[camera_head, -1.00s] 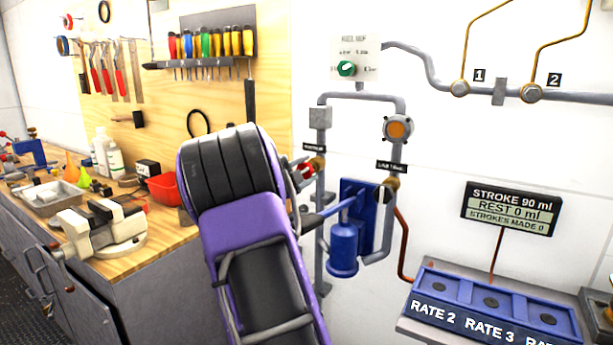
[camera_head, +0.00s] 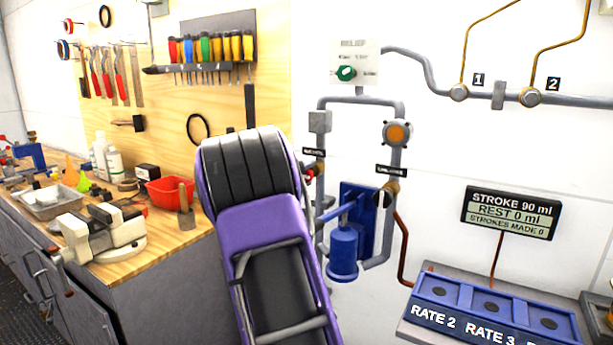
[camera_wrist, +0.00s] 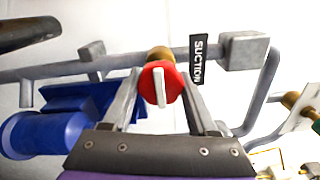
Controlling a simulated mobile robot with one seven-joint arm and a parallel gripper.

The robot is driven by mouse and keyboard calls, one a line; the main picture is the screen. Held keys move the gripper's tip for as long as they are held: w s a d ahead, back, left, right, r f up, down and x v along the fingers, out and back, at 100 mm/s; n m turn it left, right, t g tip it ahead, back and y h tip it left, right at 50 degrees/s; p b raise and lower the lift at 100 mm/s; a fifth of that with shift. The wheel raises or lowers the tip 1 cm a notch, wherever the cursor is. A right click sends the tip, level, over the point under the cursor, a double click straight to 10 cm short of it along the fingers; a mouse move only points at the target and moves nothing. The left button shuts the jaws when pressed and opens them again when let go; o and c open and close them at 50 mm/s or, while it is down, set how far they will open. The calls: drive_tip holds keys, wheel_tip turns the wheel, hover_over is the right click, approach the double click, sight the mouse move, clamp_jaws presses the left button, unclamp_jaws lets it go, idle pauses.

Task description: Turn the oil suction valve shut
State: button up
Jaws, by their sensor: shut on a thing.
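The oil suction valve has a red round knob (camera_wrist: 172,84) with a pale bar across its face, standing near upright in the wrist view. Its brass stem and a black SUCTION label (camera_wrist: 196,61) are behind it on a grey pipe. My gripper (camera_wrist: 161,88) has one finger on each side of the knob and is shut on it. In the head view only a small red part of the suction valve (camera_head: 309,172) shows at the right edge of my arm, which hides the gripper's fingers.
A blue hand pump (camera_head: 343,250) stands right of my arm. A second brass valve (camera_head: 391,188) is on the right-hand pipe. The workbench (camera_head: 150,268) with a vise (camera_head: 100,235) is at the left. The blue rate tray (camera_head: 490,306) is at the lower right.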

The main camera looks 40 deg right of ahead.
idle(0.4)
drive_tip(key=o, duration=1.4)
drive_tip(key=v, duration=1.7)
drive_tip(key=shift+s+a, duration=0.15)
drive_tip(key=shift+a, duration=0.05)
